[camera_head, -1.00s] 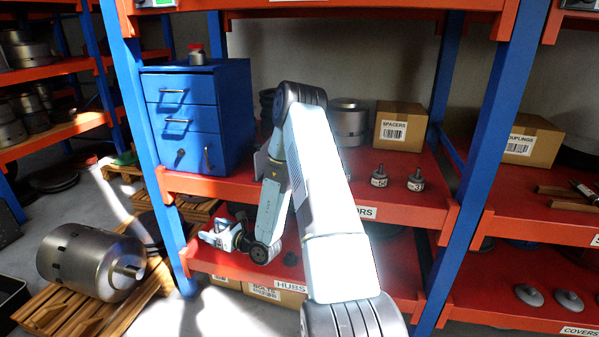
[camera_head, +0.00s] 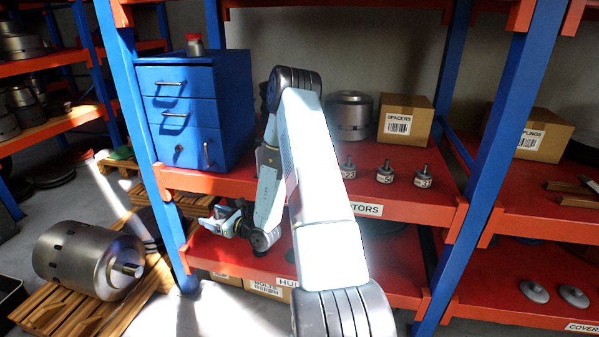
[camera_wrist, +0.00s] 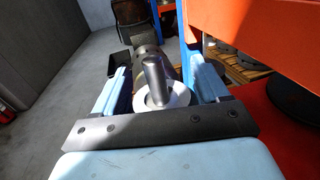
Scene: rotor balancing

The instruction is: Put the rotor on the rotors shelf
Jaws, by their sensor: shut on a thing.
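My gripper (camera_head: 222,220) is low at the left, in front of the shelf unit, just outside the shelf edges. In the wrist view its light-blue fingers (camera_wrist: 163,90) are shut on the rotor (camera_wrist: 155,82), a grey shaft with a pale disc. The rotor's shaft points up in that picture; its far side is hidden. In the head view I cannot make the held rotor out clearly. The red rotors shelf (camera_head: 410,205) has a label partly hidden by my arm. Three small rotors with numbered labels, one (camera_head: 385,173) in the middle, stand upright on it.
A blue drawer cabinet (camera_head: 190,110), a spacers box (camera_head: 405,118) and a metal cylinder (camera_head: 349,116) stand on the same shelf. A blue post (camera_head: 145,140) is near my gripper. A big metal drum (camera_head: 88,258) lies on a pallet at left. The hubs shelf is below.

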